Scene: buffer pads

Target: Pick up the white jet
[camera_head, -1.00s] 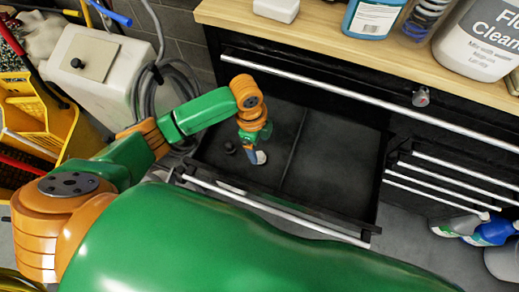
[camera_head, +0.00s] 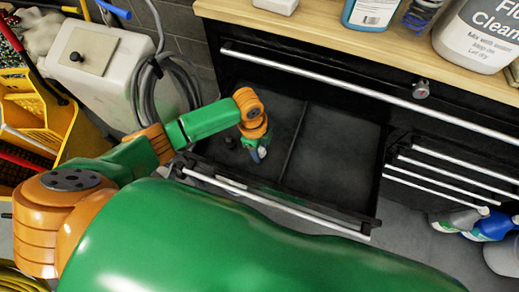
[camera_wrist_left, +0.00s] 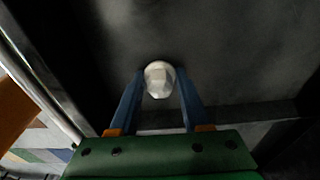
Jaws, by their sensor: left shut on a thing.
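The white jet (camera_wrist_left: 159,80) shows in the left wrist view as a small white faceted piece between the two blue fingers of my left gripper (camera_wrist_left: 160,88). The fingers are shut on its sides, over the dark drawer floor. In the head view my left gripper (camera_head: 258,153) points down into the left compartment of the open drawer (camera_head: 335,160). The jet is small there and mostly hidden by the fingers. I cannot tell whether it touches the drawer floor. My right gripper is not in view.
A small dark round object (camera_head: 231,142) lies in the same compartment, left of my gripper. A thin divider (camera_head: 293,142) splits the drawer, and the right compartment is empty. The drawer's front rail (camera_head: 280,206) is near. A wooden worktop (camera_head: 310,32) with bottles is behind.

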